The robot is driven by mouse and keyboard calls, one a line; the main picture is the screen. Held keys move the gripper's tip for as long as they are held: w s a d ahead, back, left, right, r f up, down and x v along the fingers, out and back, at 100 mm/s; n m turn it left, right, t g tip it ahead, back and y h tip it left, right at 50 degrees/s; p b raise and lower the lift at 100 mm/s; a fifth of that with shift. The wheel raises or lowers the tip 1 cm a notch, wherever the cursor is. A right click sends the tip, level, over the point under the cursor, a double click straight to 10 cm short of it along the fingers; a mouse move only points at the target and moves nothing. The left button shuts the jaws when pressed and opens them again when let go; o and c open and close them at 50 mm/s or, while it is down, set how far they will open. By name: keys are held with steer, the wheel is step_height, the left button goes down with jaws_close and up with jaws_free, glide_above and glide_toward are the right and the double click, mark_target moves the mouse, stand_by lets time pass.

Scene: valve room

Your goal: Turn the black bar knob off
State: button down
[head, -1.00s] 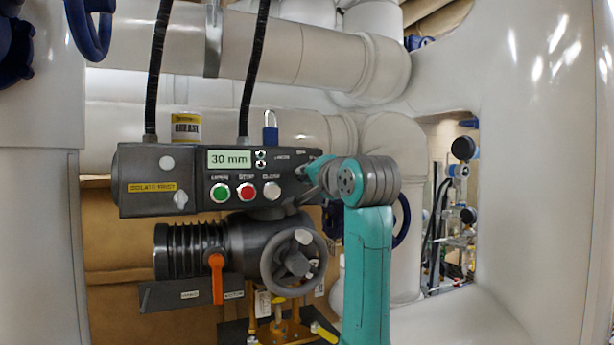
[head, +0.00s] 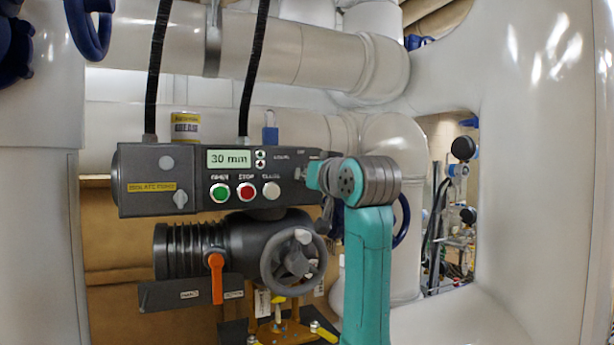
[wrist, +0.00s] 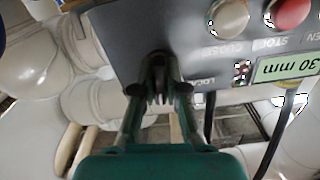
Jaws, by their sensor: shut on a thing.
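The black bar knob (wrist: 158,60) is on the grey control box (head: 150,200), towards its right end in the head view. In the wrist view my gripper (wrist: 159,88) reaches the box face with its fingers closed around the dark knob, which they mostly cover. In the head view my gripper (head: 314,177) is at the right end of the box, seen from the side, and its wrist hides the knob. The angle of the bar cannot be read clearly.
Green, red and grey push buttons (head: 246,191) and a display reading 30 mm (head: 229,158) are on the box. A handwheel (head: 294,262) and an orange lever (head: 216,278) sit below. A blue padlock (head: 270,134) and large pale pipes stand behind.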

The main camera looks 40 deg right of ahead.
steer(key=shift+n, duration=0.7)
steer(key=c, duration=1.2)
jaws_free()
steer(key=shift+s, duration=0.1)
steer(key=v, duration=1.1)
steer(key=shift+s, duration=0.35)
steer(key=shift+a, duration=0.15)
